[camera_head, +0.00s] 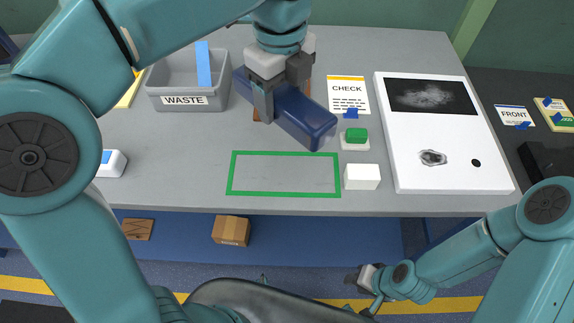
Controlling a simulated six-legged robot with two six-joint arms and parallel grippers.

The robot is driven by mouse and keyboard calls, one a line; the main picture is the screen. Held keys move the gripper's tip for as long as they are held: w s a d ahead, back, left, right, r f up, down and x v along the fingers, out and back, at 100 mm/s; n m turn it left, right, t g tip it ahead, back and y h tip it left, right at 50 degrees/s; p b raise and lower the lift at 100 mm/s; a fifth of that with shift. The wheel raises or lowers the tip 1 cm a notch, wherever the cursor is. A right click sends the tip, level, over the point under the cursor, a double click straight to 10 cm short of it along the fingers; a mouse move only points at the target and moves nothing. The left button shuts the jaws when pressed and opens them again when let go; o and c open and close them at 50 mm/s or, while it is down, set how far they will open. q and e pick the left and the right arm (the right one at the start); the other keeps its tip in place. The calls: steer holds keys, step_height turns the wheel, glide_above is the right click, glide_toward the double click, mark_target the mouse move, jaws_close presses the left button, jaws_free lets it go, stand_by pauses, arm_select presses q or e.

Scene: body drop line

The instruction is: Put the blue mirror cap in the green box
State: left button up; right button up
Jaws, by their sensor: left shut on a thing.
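The blue mirror cap (305,118) is a long, dark blue glossy piece. My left gripper (266,106) is shut on it and holds it above the table, slanting down toward the right. The gripper hides part of the cap's left half. The green box (285,194) is a green rectangular outline on the grey table, in front of the cap and nearer to me; its inside is bare. My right gripper (363,283) is low in front of the table edge, away from the cap; its jaws are too small to read.
A grey WASTE bin (160,85) with a blue strip stands at the back left. A CHECK card (348,92), a green button (355,136), a white block (362,177) and a white panel (455,150) with dark marks are on the right. A cardboard box (231,230) sits below the table's front edge.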

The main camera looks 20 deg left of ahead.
arm_select(q)
steer(key=shift+s+d+f, duration=0.15)
steer(key=shift+f, duration=0.05)
steer(key=b, duration=0.2)
glide_above(284, 173)
step_height(284, 173, down, 14)
steer(key=shift+s+f, duration=0.1)
steer(key=shift+s, duration=0.05)
steer(key=shift+f, duration=2.45)
steer(key=shift+f+b, duration=0.15)
steer(key=shift+b, duration=0.15)
steer(key=o, duration=1.2)
steer(key=shift+o, duration=0.2)
